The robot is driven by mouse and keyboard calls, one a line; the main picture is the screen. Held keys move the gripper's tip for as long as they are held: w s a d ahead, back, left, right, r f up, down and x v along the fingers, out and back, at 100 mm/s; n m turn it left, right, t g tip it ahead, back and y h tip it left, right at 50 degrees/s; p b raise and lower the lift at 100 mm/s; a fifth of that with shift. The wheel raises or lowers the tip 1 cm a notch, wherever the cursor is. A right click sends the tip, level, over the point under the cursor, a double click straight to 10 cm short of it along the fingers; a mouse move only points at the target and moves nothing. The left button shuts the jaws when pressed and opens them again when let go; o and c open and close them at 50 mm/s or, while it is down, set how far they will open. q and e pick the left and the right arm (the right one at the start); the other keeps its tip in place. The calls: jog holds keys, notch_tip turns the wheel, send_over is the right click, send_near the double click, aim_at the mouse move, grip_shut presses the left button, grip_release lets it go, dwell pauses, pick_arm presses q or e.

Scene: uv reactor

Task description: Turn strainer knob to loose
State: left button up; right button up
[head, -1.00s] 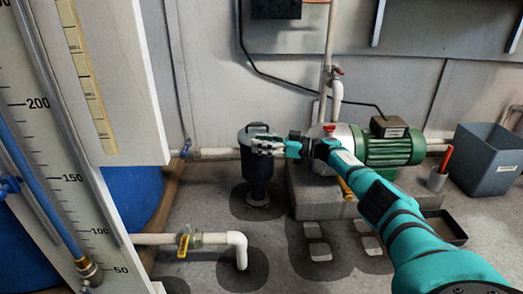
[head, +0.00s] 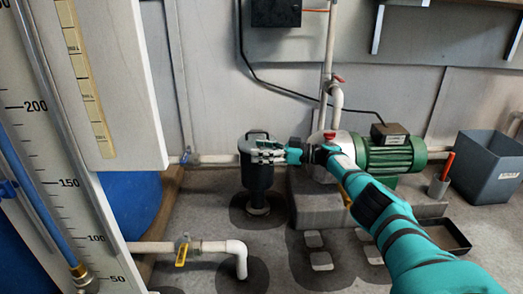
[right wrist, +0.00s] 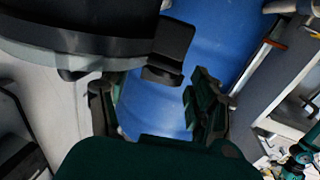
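The strainer (head: 257,180) is a dark upright pot with a lid and a loop handle (head: 257,133), standing on the floor left of the pump. In the head view my right gripper (head: 259,152) lies across its upper front, hiding part of the lid rim. In the right wrist view the dark pot rim (right wrist: 70,50) fills the upper left, and a black block-like knob (right wrist: 170,48) sticks out from it. The right gripper's two fingers (right wrist: 153,105) are apart, with the knob just beyond them and no grip on it visible. My left gripper is not in view.
A green pump motor (head: 390,155) sits on a concrete block right of the strainer. A pipe with a yellow-handled valve (head: 182,252) runs in front at the left. A grey bin (head: 487,175) and a black tray (head: 447,236) are at the right.

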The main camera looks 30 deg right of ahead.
jog(key=shift+r, duration=0.1)
notch_tip(320, 180, up, 10)
dwell(0.6)
jog(key=shift+c, duration=0.3)
